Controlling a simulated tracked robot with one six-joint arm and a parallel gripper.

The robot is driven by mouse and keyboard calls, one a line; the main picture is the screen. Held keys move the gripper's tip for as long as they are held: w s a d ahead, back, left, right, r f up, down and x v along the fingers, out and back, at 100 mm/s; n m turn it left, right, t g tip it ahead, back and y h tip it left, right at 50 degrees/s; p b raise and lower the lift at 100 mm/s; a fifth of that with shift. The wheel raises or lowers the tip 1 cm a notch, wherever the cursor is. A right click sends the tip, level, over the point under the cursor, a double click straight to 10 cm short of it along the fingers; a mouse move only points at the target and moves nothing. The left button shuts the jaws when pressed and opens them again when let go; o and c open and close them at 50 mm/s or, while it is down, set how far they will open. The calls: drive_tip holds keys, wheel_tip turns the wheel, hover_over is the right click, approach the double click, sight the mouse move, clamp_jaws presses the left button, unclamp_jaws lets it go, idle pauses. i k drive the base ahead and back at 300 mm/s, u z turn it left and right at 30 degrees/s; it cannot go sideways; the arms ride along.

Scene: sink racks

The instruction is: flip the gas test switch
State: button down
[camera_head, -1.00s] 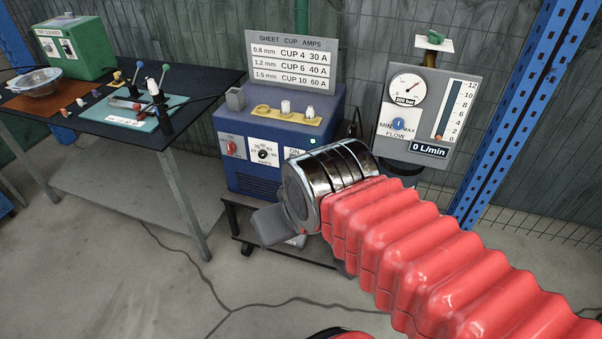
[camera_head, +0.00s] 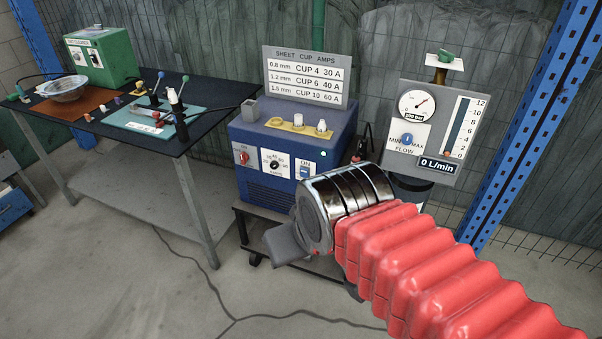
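A blue welding machine (camera_head: 262,191) stands on a low cart near the middle. Its front has a red knob (camera_head: 243,157), an amps dial (camera_head: 274,164) and a blue rocker switch (camera_head: 304,172) under the word ON. No label reading gas test is legible, so I cannot tell which control that is. My gripper (camera_head: 285,244) is in front of and below the panel, apart from the switch. Its grey end points left, and its metal wrist hides the machine's lower right. I cannot see a gap between fingers.
A gas gauge panel (camera_head: 427,165) reading 0 L/min with a blue flow knob (camera_head: 407,139) stands right of the machine. A blue upright (camera_head: 535,110) is at the right. A dark-topped table (camera_head: 60,119) holds tools at the left. A cable crosses the open floor.

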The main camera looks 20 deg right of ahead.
sight(304, 172)
drive_tip(key=u, duration=0.25)
drive_tip(key=i, duration=1)
drive_tip(key=z, duration=0.05)
